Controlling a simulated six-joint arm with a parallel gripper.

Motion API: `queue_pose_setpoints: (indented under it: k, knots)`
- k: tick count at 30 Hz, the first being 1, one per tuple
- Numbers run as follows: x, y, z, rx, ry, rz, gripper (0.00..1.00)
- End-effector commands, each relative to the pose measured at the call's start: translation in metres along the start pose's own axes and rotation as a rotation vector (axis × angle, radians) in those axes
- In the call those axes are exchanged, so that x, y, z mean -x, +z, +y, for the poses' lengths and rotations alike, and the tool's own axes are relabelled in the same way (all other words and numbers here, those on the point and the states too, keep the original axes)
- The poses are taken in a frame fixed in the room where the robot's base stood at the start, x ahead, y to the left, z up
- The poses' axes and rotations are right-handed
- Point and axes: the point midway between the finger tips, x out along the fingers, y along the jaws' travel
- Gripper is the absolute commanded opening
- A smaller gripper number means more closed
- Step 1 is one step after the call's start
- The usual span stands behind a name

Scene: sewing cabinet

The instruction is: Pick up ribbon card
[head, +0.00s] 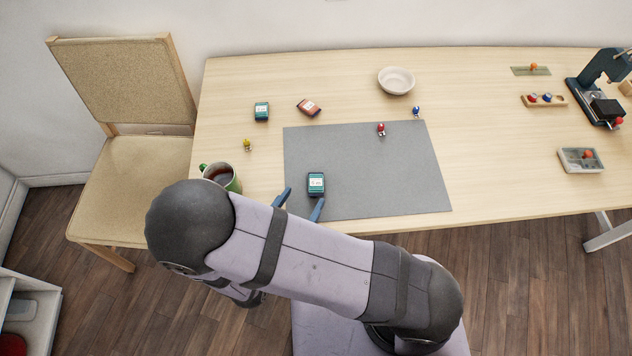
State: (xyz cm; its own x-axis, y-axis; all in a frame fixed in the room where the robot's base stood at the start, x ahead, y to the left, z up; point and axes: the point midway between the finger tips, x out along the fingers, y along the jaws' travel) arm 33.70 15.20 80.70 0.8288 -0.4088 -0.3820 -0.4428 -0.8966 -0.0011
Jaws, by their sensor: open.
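Three small cards lie on the table. A teal card with a white label (316,184) lies on the grey mat (390,180), near its front left. A similar teal card (262,111) lies on bare wood beyond the mat's left corner. A reddish-brown card (308,107) lies tilted beside it, just behind the mat. I cannot tell which is the ribbon card, as the labels are too small to read. My gripper (300,204) is open, with two blue fingers at the mat's front left, just in front of the teal card. My arm hides the rest of the gripper.
Small yellow (248,145), red (381,130) and blue (417,112) items stand around the mat. A white bowl (397,80) is behind it. A press (602,88) and trays are at right; the mat's right half is clear.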

Motion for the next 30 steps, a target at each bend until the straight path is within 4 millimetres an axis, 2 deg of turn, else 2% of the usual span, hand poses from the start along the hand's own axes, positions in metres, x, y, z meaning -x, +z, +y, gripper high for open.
queue_pose_setpoints:
  k: [3,11,24,30]
  knots:
    - [-0.009,-0.001,0.001,0.001,0.003,0.000,0.59]
    - [-0.016,-0.002,0.002,0.000,0.003,0.000,0.59]
    - [-0.060,-0.006,0.006,0.000,0.003,0.000,0.59]
    - [-0.064,-0.005,0.006,0.001,0.000,0.000,0.59]
